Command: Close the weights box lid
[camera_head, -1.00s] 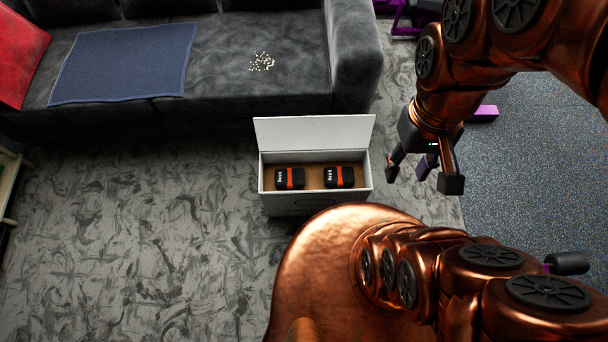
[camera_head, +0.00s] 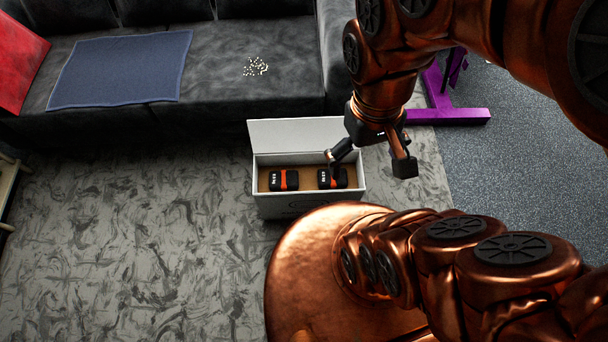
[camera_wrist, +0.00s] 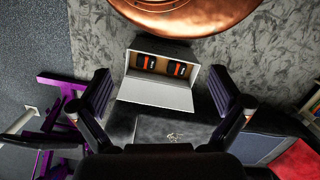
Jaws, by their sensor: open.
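The white weights box (camera_head: 290,208) stands on the carpet in front of the sofa, in the middle of the head view. Its lid (camera_head: 293,134) is up, raised along the sofa side. My gripper (camera_head: 372,165) is open and empty, over the box's right end in the picture; a finger overlaps the lid's right edge. I cannot tell whether it touches. In the wrist view the lid (camera_wrist: 156,93) lies between the spread fingers of my gripper (camera_wrist: 165,100), farther away.
The dark grey sofa (camera_head: 240,45) stands close behind the box, with a blue blanket (camera_head: 120,68) and a red cushion (camera_head: 20,60). A purple metal stand (camera_head: 455,115) is at right. The patterned carpet (camera_head: 130,240) left of the box is clear.

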